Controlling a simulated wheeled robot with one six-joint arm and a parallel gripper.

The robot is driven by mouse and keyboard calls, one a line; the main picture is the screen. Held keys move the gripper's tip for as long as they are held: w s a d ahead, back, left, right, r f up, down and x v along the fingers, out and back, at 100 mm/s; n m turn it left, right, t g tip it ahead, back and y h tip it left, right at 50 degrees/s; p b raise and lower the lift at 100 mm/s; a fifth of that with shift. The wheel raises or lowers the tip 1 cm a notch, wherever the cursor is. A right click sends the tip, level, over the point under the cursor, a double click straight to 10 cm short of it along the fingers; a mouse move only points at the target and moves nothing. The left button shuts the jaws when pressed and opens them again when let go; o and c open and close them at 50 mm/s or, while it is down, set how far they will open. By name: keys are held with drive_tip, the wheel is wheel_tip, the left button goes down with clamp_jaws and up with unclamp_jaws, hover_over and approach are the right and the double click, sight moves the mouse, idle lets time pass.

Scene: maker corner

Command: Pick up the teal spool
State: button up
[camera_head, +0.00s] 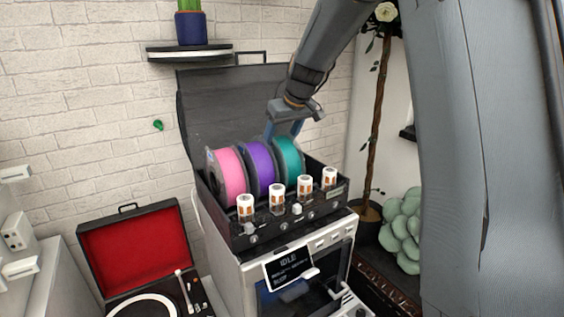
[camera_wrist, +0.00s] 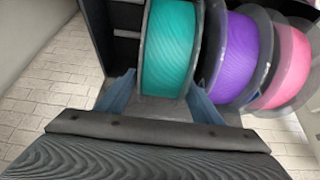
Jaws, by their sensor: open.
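The teal spool (camera_head: 287,155) stands upright at the right end of a row of three spools in a black open case. It also fills the upper middle of the wrist view (camera_wrist: 167,50). My gripper (camera_head: 283,130) is above and behind the teal spool in the head view. In the wrist view its two blue fingers (camera_wrist: 160,98) are apart, one on each side of the teal spool's lower edge. The gripper is open with nothing held. I cannot tell whether the fingers touch the spool.
The purple spool (camera_head: 259,165) stands close beside the teal one, with the pink spool (camera_head: 230,175) beyond it. Several white-capped jars (camera_head: 305,186) line the case's front. The case's raised lid (camera_head: 225,105) is behind. A plant trunk (camera_head: 376,120) stands to the right.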

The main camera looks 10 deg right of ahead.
drive_tip(key=shift+p+x, duration=1.25)
drive_tip(key=shift+x, duration=1.25)
drive_tip(key=shift+a, duration=0.15)
drive_tip(key=shift+c, duration=0.3)
drive_tip(key=c, duration=1.4)
drive_tip(key=shift+w+r, duration=0.1)
drive_tip(key=shift+r, duration=0.1)
clamp_jaws()
